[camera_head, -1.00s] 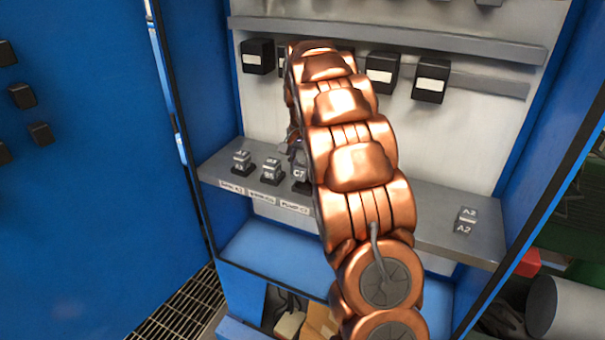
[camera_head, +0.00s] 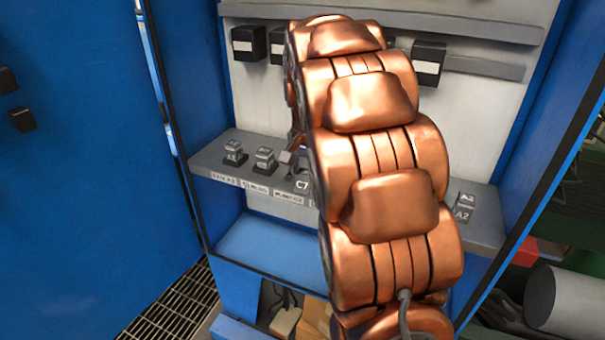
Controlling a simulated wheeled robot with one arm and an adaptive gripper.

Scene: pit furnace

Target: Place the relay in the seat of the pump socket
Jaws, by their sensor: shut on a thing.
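My gripper (camera_head: 290,160) is mostly hidden behind my copper arm; only a small grey and dark part shows at the arm's left edge. It is shut on the relay (camera_head: 301,185), a small grey block marked C7, of which only the left part shows. The relay is above or at the third place from the left on the grey shelf, by the pump label (camera_head: 289,197). The pump socket itself is hidden or too dark to make out, so I cannot tell whether the relay is seated.
Two relays (camera_head: 233,153) (camera_head: 264,159) stand in sockets at the shelf's left. A block marked A2 (camera_head: 464,207) is at the right of the shelf (camera_head: 487,222). Black boxes (camera_head: 249,43) hang on the back panel. Blue cabinet walls (camera_head: 215,110) flank the shelf.

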